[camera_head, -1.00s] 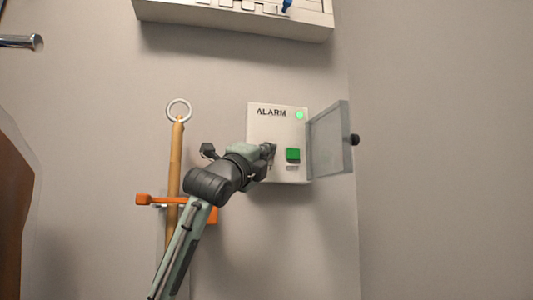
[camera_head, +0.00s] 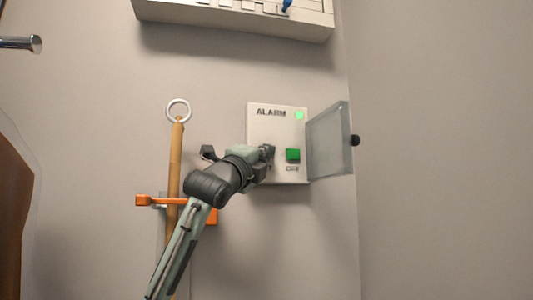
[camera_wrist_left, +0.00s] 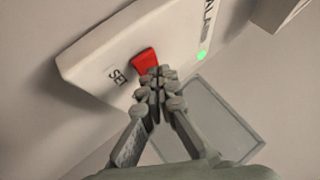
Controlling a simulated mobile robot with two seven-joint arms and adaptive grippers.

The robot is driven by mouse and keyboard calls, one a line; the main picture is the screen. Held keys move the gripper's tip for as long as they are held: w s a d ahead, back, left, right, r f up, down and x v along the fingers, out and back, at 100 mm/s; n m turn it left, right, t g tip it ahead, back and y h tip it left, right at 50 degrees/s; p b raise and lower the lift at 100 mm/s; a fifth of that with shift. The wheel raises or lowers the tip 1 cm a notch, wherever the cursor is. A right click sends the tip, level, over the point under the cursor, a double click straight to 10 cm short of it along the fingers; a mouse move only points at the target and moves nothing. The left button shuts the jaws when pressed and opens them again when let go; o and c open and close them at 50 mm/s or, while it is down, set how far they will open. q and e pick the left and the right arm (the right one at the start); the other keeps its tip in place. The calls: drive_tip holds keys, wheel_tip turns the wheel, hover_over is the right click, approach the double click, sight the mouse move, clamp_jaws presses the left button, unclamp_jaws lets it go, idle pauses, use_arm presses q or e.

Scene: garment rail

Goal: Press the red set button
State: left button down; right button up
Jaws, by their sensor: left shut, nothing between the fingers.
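The alarm box (camera_head: 262,125) is a white panel on the wall, marked ALARM, with a lit green lamp (camera_head: 299,115). The red set button (camera_wrist_left: 145,61) shows in the left wrist view above the word SET; in the head view my gripper hides it. My left gripper (camera_head: 270,152) is shut and empty, its fingertips at the button's edge in the left wrist view (camera_wrist_left: 156,74). I cannot tell whether they touch it. A green button (camera_head: 293,155) sits to the right of the fingertips, above a small label. My right gripper is not in view.
The clear cover (camera_head: 328,140) stands swung open at the box's right side, with a dark knob (camera_head: 355,140). A wooden pole (camera_head: 175,160) with an orange holder (camera_head: 143,200) is on the left. A white panel (camera_head: 240,14) hangs above.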

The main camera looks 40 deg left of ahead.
use_arm(q)
drive_tip(key=shift+w+a, duration=0.25)
drive_tip(key=shift+a, duration=0.05)
idle(0.5)
idle(0.4)
drive_tip(key=shift+s+d, duration=0.55)
drive_tip(key=shift+d, duration=0.05)
drive_tip(key=s+d, duration=0.3)
drive_tip(key=shift+s+d, duration=0.15)
drive_tip(key=shift+d, duration=0.25)
idle(0.8)
